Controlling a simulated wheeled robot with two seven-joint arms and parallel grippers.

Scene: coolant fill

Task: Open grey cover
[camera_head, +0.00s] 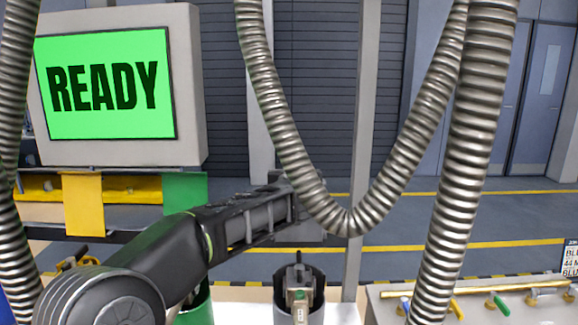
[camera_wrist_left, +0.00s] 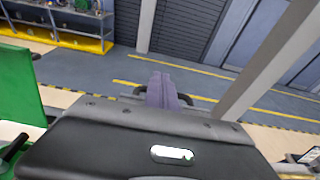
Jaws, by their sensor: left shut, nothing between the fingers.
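My left arm crosses the head view from the left. Its wrist and left gripper (camera_head: 290,197) are partly hidden behind a hanging hose. In the left wrist view the two fingers of the left gripper (camera_wrist_left: 162,88) are together with nothing between them. Below the wrist stands a grey cylindrical container (camera_head: 283,305) with a nozzle-like tool (camera_head: 299,290) upright in its dark opening. I cannot clearly make out a grey cover; a grey piece shows under the wrist, but I cannot tell whether it is the cover or part of the gripper. My right gripper is out of view.
A green upright panel (camera_head: 187,190) and a yellow one (camera_head: 83,205) stand at left; a green panel (camera_wrist_left: 20,95) fills the left of the wrist view. A screen (camera_head: 105,85) reads READY. Ribbed hoses (camera_head: 470,130) hang in front. A bench with coloured valves (camera_head: 500,305) is at lower right.

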